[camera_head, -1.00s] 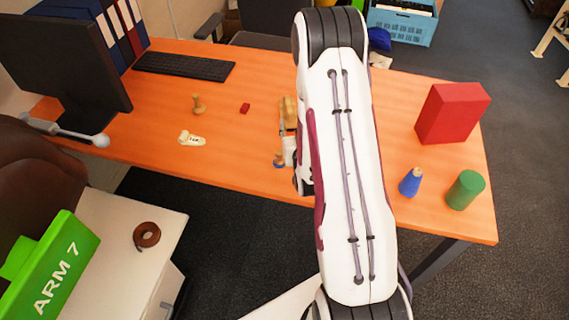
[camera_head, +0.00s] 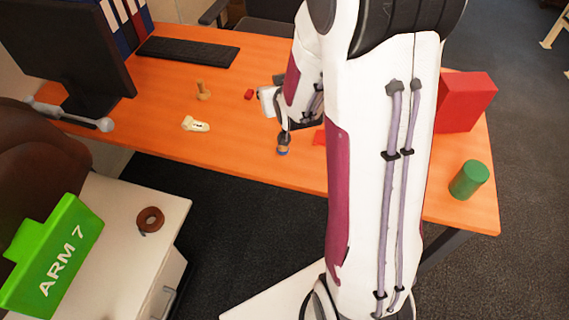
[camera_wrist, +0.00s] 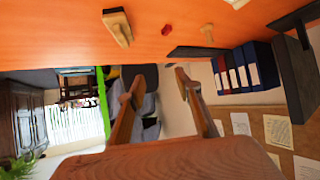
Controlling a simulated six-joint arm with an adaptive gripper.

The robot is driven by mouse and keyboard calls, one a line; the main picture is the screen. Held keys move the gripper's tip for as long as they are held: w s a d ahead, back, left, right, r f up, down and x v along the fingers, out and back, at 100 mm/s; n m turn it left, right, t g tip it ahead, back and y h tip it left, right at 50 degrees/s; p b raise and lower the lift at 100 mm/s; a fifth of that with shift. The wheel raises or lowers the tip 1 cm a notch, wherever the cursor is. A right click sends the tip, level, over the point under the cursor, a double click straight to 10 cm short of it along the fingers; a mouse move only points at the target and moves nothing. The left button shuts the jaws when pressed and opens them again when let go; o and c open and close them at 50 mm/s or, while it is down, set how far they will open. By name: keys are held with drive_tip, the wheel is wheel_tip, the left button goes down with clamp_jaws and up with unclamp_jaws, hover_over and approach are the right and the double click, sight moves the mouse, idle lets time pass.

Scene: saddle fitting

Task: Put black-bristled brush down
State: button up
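A tan wooden brush (camera_wrist: 119,28) lies on the orange table (camera_wrist: 75,30) in the wrist view. A dark strip shows along its edge; its bristles are too small to make out clearly. My gripper (camera_wrist: 159,78) shows in the wrist view as two brown fingers spread apart. Nothing is between them, and they are clear of the brush. In the head view my fingertips are hidden behind my arm.
A red box (camera_head: 466,100) and green cylinder (camera_head: 469,180) are at the right.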

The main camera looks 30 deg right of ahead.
drive_tip(key=s+a+r+n+g+y, duration=0.1)
drive_tip(key=s+a+r+g+y, duration=0.1)
drive_tip(key=s+a+r, duration=0.9)
drive_tip(key=s+a+r+n+g, duration=0.1)
drive_tip(key=s, duration=0.8)
drive_tip(key=s+a+r+g, duration=0.1)
drive_tip(key=s+g, duration=0.1)
drive_tip(key=s, duration=0.8)
drive_tip(key=shift+s+a+r+n+y, duration=0.15)
drive_tip(key=shift+a+r+n+y, duration=0.1)
drive_tip(key=shift+a+n+y, duration=0.15)
